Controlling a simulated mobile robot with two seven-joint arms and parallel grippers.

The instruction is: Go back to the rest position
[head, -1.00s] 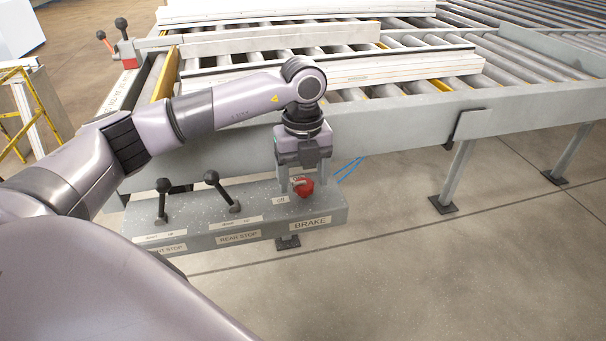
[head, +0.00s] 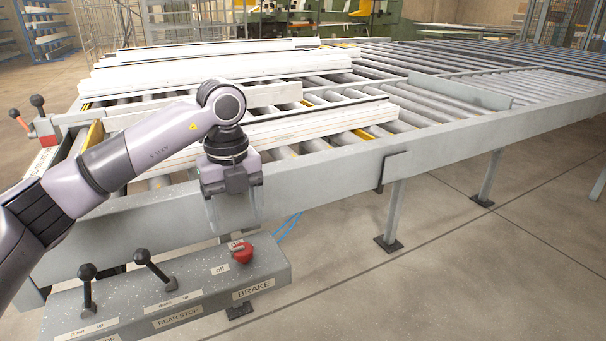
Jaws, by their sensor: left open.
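My left gripper (head: 235,212) is open and empty, fingers pointing down. It hangs above the red brake knob (head: 242,253), apart from it, in front of the roller table's grey side rail. The knob sits at the right end of the grey control box (head: 205,268), beside an "off" label and above the "BRAKE" label. Two black levers, one in the middle (head: 155,269) and one at the left (head: 88,287), stand on the same box. My right gripper is out of view.
The roller table (head: 440,128) fills the middle, with white profiles (head: 220,68) lying on it. Two small levers (head: 38,118) stand at its left corner. Its legs (head: 393,212) stand on open concrete floor at the right. Green machinery (head: 330,20) stands behind.

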